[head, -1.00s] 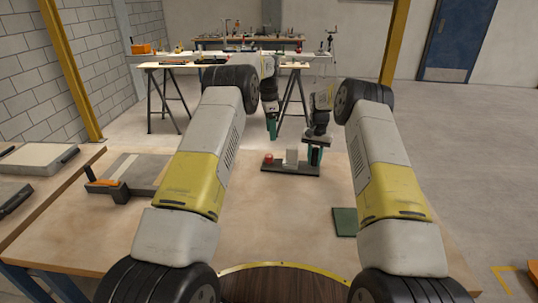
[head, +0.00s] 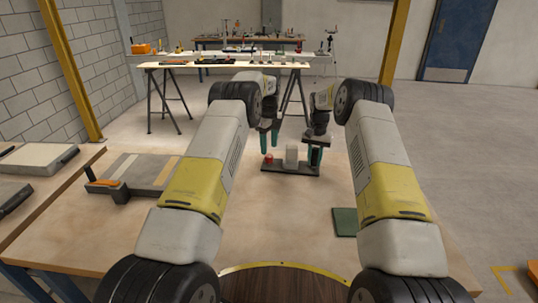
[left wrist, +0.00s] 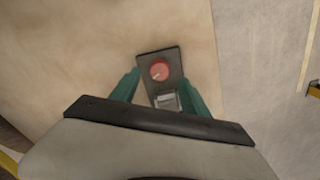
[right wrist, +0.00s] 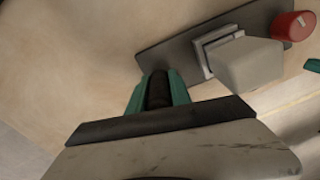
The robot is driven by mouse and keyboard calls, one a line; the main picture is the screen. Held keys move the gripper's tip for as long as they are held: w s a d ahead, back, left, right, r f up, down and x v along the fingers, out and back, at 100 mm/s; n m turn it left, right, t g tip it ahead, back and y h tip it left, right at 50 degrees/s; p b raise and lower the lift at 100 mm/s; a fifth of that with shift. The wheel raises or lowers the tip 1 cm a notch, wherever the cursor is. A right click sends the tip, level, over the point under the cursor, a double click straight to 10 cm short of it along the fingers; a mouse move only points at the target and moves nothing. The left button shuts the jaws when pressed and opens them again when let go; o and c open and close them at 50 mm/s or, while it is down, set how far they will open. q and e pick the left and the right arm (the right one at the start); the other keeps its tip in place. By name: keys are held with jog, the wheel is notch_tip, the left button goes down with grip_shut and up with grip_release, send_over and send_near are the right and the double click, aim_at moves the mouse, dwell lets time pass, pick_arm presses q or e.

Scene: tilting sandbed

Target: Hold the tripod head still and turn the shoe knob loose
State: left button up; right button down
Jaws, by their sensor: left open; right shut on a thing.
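The tripod head's dark base plate (head: 290,168) lies on the table, with a pale grey block (head: 291,156) in its middle. The red shoe knob (head: 268,159) is at the plate's left end. A pale line marks the knob's top in the left wrist view (left wrist: 160,69). My left gripper (head: 269,144) is open and empty above the knob. In the left wrist view its teal fingers stand on either side of the knob, apart from it. My right gripper (head: 314,156) is shut on a black upright part (right wrist: 158,91) at the plate's right end.
A dark green pad (head: 344,222) lies at the right of the table, near my right arm. A grey board with an orange piece (head: 105,183) lies at the left. The tabletop between is clear. Benches with tools stand further back.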

aim_at(269, 155)
pick_arm(q)
jog(key=shift+f, duration=2.25)
jog(key=shift+c, duration=0.2)
grip_shut()
